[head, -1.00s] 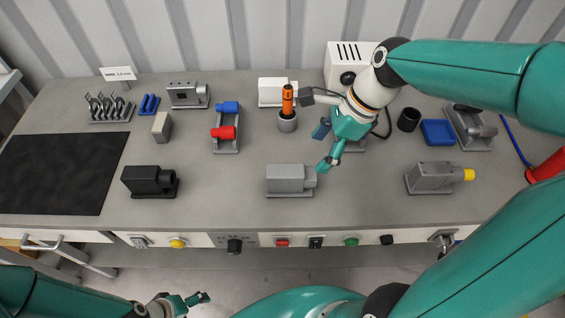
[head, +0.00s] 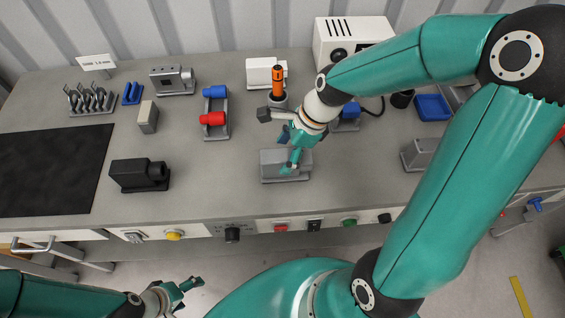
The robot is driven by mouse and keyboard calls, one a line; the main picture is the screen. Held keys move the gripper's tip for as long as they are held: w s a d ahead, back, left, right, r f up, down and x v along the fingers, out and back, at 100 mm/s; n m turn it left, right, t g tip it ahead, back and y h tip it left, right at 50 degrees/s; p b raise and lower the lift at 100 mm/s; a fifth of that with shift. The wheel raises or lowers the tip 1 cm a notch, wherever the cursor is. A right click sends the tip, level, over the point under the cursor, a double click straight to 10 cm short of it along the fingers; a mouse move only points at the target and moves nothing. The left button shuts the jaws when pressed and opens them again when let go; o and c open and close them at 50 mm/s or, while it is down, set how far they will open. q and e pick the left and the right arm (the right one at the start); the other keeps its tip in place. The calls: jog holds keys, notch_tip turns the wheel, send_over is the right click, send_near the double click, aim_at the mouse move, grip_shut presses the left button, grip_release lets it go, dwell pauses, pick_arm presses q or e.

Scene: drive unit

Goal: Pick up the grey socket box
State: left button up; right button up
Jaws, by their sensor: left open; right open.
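The grey socket box (head: 271,167) lies on the grey workbench near its front middle in the head view. It is a box on a flat base; my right gripper hides its right part. My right gripper (head: 286,150) is open, with its fingers over the box's upper right part; I cannot tell whether they touch it. My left gripper (head: 187,291) is open and empty, low in front of the bench.
A black box (head: 137,174) stands to the left, beside a black mat (head: 50,170). An orange-handled tool (head: 278,80) stands upright behind my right gripper. A holder with blue and red parts (head: 213,119) is left of it. Another grey box (head: 418,153) is partly behind my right arm.

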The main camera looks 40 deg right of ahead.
jog(key=x, duration=0.5)
jog(key=shift+d+f, duration=0.1)
jog(key=c, duration=1.3)
jog(key=shift+c, duration=0.3)
